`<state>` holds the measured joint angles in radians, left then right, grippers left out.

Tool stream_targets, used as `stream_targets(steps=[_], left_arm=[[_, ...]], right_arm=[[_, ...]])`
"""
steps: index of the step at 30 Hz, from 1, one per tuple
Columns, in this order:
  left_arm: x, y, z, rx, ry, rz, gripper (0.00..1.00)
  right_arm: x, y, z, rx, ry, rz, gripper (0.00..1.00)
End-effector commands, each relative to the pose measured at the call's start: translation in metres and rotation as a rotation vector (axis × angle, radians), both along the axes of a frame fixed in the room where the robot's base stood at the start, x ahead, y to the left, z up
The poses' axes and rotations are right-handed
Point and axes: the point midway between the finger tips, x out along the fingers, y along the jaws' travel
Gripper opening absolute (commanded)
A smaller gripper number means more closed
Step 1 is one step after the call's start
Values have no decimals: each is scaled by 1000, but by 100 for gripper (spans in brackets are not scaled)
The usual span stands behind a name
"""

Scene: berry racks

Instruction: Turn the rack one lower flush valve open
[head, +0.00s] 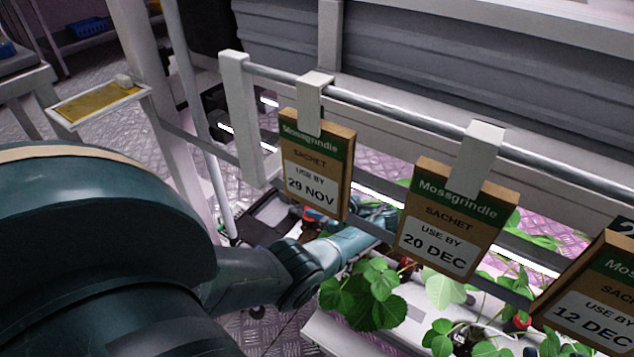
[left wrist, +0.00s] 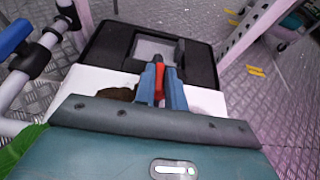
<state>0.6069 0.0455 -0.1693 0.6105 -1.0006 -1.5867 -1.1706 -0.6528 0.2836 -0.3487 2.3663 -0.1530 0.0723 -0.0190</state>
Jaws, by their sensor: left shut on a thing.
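My left gripper (left wrist: 160,80) is shut on a narrow red handle (left wrist: 159,90) in the left wrist view. Its two blue-grey fingers lie on either side of the handle. I take this handle to be the lower flush valve's; the valve body is hidden. In the head view the left gripper (head: 313,215) shows low behind the hanging sachets, with a bit of red at its fingertips. A hanging sachet partly hides the hand. Another valve with a blue handle (left wrist: 14,38) sits on white pipe at the left of the wrist view. My right gripper is not in view.
Sachet cards (head: 317,170) hang from a metal rail (head: 400,107) in front of my left forearm. Strawberry plants (head: 375,292) grow close beside the wrist. A black bin (left wrist: 108,45) stands on the floor beyond the fingers. A yellow sticky card (head: 97,103) lies on the left.

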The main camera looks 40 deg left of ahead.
Motion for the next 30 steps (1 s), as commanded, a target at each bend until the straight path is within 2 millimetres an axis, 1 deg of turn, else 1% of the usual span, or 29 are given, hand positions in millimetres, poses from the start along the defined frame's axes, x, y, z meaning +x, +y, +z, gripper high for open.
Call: stream_targets(steps=[14,15,22,23,30], left_arm=[[-1,1,-1,-2,1,16,0],[-1,1,-1,-2,0,16,13],[0,1,0,-1,1,15,32],[0,1,0,-1,1,15,34],[0,0,0,-1,0,14,34]], right_arm=[[0,0,1,7,0,2,36],[0,0,1,7,0,2,36],[0,0,1,6,1,2,36],[0,0,1,6,1,2,36],[0,0,1,6,1,2,36]])
